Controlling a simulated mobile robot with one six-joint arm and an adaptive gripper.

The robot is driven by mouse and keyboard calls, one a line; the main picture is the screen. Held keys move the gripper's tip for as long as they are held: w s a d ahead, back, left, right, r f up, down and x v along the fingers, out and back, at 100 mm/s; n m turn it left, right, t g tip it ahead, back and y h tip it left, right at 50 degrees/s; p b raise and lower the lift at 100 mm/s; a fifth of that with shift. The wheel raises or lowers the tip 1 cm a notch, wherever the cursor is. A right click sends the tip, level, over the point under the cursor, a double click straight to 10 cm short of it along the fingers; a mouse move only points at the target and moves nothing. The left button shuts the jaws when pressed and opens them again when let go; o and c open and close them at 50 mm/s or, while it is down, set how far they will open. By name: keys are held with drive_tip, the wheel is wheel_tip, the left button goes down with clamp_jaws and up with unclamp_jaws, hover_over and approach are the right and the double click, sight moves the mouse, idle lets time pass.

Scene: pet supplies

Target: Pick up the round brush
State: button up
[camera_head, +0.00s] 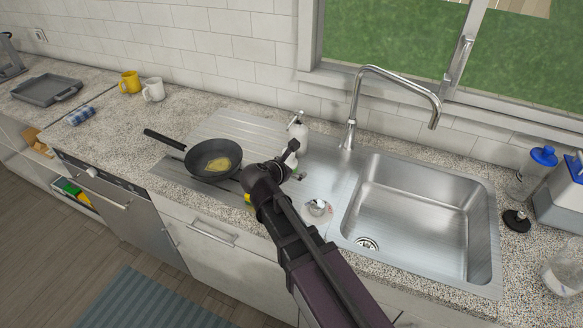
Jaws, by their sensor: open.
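My arm reaches up from the bottom middle. My gripper (292,166) is over the steel drainboard, left of the sink basin, and its jaws are open. I cannot pick out the round brush for certain. A small black round thing (516,220) stands on the counter right of the basin and could be it, but it is too small to tell. A little yellow thing (247,198) shows at the left of my arm, mostly hidden by it. My arm also hides part of the drainboard.
A black pan (214,160) with yellow food lies left of my gripper. A white bottle (298,133) stands just behind it. The tall faucet (353,105) rises behind the empty basin (425,210). A blue-lidded container (533,172) stands at right. Mugs (153,90) stand at far left.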

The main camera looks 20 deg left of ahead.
sight(289, 160)
drive_tip(key=s+a+n+t+y, duration=0.1)
drive_tip(key=s+a+n, duration=0.1)
drive_tip(key=a+n, duration=0.2)
drive_tip(key=a+b, duration=0.1)
drive_tip(key=a, duration=0.1)
drive_tip(key=shift+s+a+r+t, duration=0.25)
drive_tip(key=shift+a+r+t, duration=0.1)
drive_tip(key=shift+t, duration=0.05)
drive_tip(key=shift+w+f, duration=0.1)
drive_tip(key=b+x, duration=0.3)
drive_tip(key=x, duration=0.4)
drive_tip(key=shift+a+f, duration=0.15)
drive_tip(key=shift+w+f, duration=0.15)
drive_tip(key=shift+w, duration=0.45)
drive_tip(key=shift+w+d+f+b, duration=0.25)
drive_tip(key=shift+w+f+b, duration=0.1)
drive_tip(key=shift+b, duration=0.15)
drive_tip(key=shift+b+x, duration=0.9)
drive_tip(key=shift+x, duration=1.25)
drive_tip(key=shift+d+f, duration=0.1)
drive_tip(key=shift+f, duration=0.05)
